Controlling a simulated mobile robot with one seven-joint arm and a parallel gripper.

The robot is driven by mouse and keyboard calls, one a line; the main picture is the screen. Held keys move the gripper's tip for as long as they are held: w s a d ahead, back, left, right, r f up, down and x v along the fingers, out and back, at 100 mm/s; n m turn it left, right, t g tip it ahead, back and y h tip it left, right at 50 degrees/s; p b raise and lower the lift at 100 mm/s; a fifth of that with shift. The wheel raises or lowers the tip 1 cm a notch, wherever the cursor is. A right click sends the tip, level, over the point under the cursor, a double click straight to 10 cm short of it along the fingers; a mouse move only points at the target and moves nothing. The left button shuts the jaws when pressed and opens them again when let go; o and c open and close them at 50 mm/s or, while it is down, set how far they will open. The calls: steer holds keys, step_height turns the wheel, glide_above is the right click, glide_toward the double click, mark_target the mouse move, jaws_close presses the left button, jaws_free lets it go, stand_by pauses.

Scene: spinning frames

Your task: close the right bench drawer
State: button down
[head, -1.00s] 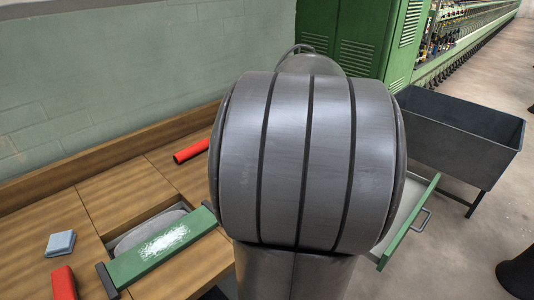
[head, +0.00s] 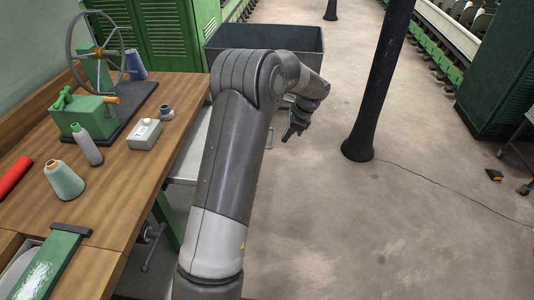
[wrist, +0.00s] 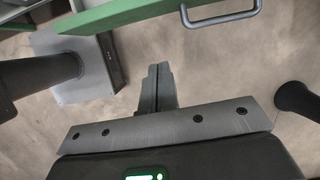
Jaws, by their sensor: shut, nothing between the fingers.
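The right bench drawer (head: 194,147) is open, sticking out from the right side of the wooden bench (head: 125,185). My arm hides much of it in the head view. In the wrist view its green front (wrist: 125,14) spans the top, with a grey bar handle (wrist: 222,17) on it. My gripper (head: 289,136) is shut and empty, out over the floor to the right of the drawer and pointing down. In the wrist view its closed fingertips (wrist: 158,68) lie below the green front, left of the handle, and appear apart from both.
A grey metal bin (head: 265,40) stands behind the drawer. A black pillar (head: 377,90) stands right of my gripper. The bench carries a winding wheel (head: 98,45), thread cones (head: 64,180) and a white box (head: 145,134). Floor in front is clear.

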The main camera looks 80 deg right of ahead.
steer(key=w+r+x, duration=0.1)
steer(key=w+x, duration=0.1)
steer(key=x, duration=0.9)
steer(key=shift+w+f, duration=0.3)
steer(key=shift+w, duration=0.1)
glide_toward(192, 156)
steer(key=x, duration=0.4)
steer(key=shift+d+f, duration=0.1)
steer(key=shift+f, duration=0.3)
